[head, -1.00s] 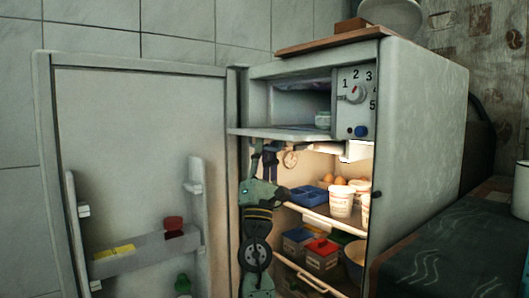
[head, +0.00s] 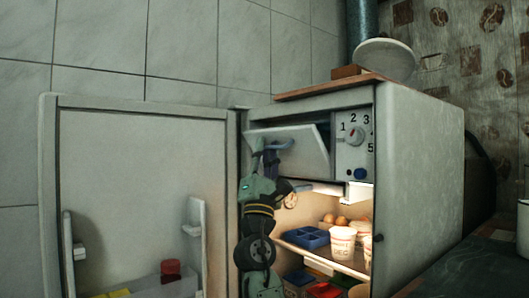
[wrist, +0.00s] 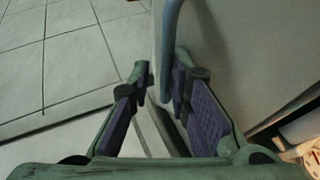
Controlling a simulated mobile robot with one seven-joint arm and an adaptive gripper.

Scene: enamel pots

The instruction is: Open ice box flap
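The ice box flap (head: 300,150) is a pale grey panel at the top of the open fridge. It stands tilted outward, with a dark gap along its upper and right edges, and hides most of the compartment. My gripper (head: 271,150) is at the front face of the flap. In the wrist view, the flap (wrist: 235,50) fills the right side, and a blue-grey bar-like handle (wrist: 168,45) comes down between the fingertips. My gripper (wrist: 163,80) is open around the handle's end, with a gap at the left finger. Contact at the right finger is unclear.
The fridge door (head: 145,160) stands wide open on the left. Below the flap, a lit shelf holds a blue tray (head: 306,238), eggs (head: 335,220) and white tubs (head: 342,241). The control panel (head: 354,145) is right of the flap.

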